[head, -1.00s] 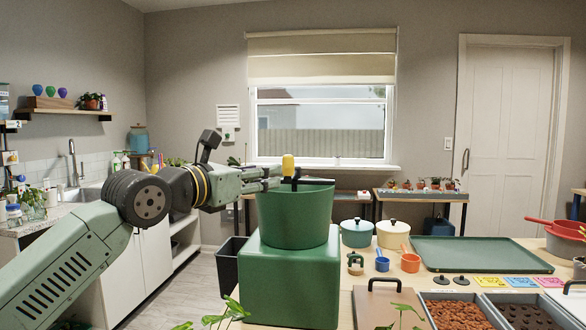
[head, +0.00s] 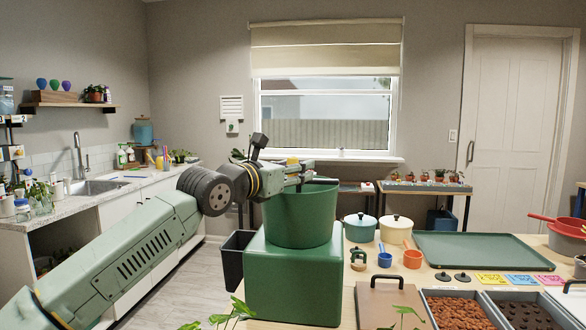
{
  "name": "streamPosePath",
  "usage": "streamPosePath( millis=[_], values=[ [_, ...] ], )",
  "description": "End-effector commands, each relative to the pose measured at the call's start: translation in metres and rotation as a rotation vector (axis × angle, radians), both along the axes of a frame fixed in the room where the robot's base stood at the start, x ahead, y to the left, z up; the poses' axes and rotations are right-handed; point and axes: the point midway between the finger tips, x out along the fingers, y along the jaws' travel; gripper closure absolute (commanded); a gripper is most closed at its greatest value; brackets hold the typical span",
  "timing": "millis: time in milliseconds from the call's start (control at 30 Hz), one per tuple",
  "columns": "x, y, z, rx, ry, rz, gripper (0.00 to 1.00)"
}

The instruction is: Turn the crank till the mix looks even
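A green mixing tub (head: 300,218) stands on a green block-shaped base (head: 293,280) in the middle of the head view. The crank's yellow grip (head: 293,160) shows just above the tub's rim, with dark crank metal below it. My gripper (head: 303,167) reaches in from the left at rim height. Its fingers overlap the grip and hide its lower part. At this size I cannot tell whether they are closed on it. The mix inside the tub is hidden by the tub's wall.
A lidded brown board (head: 388,303) and soil trays are in front. A dark bin (head: 235,262) stands left.

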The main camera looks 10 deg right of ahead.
Motion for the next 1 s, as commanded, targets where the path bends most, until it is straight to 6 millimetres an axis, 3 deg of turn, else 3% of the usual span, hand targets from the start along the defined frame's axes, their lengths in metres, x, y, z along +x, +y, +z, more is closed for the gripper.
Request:
streamPosePath(
  millis=[600,1000],
  values=[
    [-0.0004,0.0001,0.0001,0.000,0.000,-0.001,0.99],
    [-0.0004,-0.0001,0.0000,0.001,-0.001,-0.001,1.00]
  ],
)
